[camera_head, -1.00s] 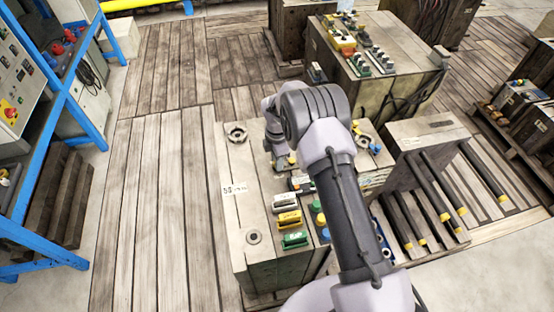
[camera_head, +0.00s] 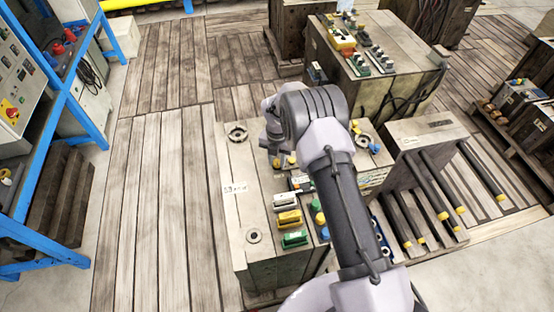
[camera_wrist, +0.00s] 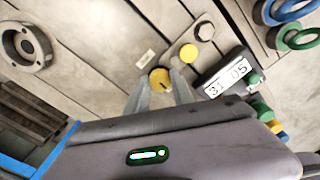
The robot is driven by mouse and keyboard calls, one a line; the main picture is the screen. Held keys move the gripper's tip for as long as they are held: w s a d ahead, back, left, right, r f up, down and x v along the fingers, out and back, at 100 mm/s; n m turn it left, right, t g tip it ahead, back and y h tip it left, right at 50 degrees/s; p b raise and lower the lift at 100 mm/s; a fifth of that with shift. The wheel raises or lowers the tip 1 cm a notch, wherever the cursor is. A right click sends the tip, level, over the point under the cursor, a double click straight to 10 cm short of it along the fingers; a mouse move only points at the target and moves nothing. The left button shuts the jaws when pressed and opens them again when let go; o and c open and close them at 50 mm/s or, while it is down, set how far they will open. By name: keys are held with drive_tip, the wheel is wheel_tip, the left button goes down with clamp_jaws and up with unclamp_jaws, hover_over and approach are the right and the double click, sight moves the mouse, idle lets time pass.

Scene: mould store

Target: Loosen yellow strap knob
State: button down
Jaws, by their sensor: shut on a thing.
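A yellow round knob (camera_wrist: 160,78) with a dark mark sits at the end of a flat strap plate (camera_wrist: 174,63) on top of the mould block (camera_head: 240,205). My gripper (camera_wrist: 160,84) is shut on this knob, one grey fingertip on each side of it. A second yellow knob (camera_wrist: 189,53) sits farther along the same plate, apart from the fingers. A hex bolt (camera_wrist: 205,31) is at the plate's far end. In the head view my gripper (camera_head: 283,160) is partly hidden by my arm, with yellow showing at its tips.
A counter reading 31 05 (camera_wrist: 228,78) with a green button lies close right of the fingers. A round metal ring (camera_wrist: 26,46) is at left. Green, yellow and white blocks (camera_head: 289,218) stand nearer the front. Blue and green rings (camera_wrist: 292,22) lie upper right.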

sight(277, 163)
drive_tip(key=shift+n, duration=0.6)
drive_tip(key=c, duration=1.1)
unclamp_jaws()
wheel_tip(277, 163, up, 17)
drive_tip(key=p, duration=0.5)
drive_tip(key=shift+r, duration=0.2)
